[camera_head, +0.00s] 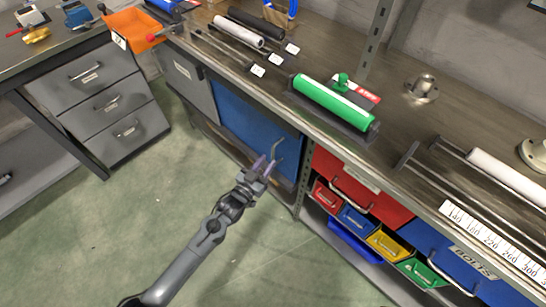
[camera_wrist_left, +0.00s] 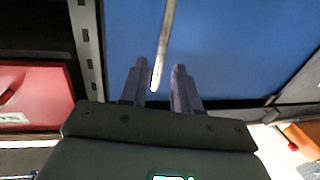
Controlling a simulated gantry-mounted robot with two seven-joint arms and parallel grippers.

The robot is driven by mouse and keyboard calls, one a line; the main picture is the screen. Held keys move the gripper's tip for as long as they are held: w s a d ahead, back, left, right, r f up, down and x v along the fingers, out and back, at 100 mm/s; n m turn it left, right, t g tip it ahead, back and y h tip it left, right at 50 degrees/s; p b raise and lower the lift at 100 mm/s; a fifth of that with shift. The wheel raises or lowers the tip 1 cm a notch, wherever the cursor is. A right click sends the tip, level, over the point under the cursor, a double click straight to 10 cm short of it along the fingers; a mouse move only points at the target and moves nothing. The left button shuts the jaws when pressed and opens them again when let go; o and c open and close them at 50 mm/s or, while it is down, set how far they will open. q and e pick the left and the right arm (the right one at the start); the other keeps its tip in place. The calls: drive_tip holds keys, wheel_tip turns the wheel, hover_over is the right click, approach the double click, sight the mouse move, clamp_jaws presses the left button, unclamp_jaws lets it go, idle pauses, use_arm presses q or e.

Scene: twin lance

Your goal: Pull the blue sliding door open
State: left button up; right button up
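The blue sliding door (camera_head: 240,115) closes part of the front under the workbench, and its blue panel (camera_wrist_left: 235,45) fills much of the left wrist view. A thin grey bar handle (camera_head: 277,148) stands upright near the door's right edge. My left gripper (camera_head: 265,164) is at the handle with its fingers pointing to the door. In the left wrist view the fingers (camera_wrist_left: 160,72) are apart, and the handle (camera_wrist_left: 166,35) runs down into the gap between them. Contact between fingers and handle cannot be told. My right gripper is not in view.
A metal post (camera_head: 306,172) stands right of the door, beside a red drawer (camera_head: 375,195) and several coloured bins. A grey panel (camera_head: 188,80) is left of the door. The bench top carries a green roller (camera_head: 335,100). The green floor (camera_head: 130,220) in front is clear.

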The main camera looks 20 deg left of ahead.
sight(273, 155)
use_arm(q)
drive_tip(key=shift+b+x, duration=0.75)
drive_tip(key=shift+x, duration=1.65)
clamp_jaws()
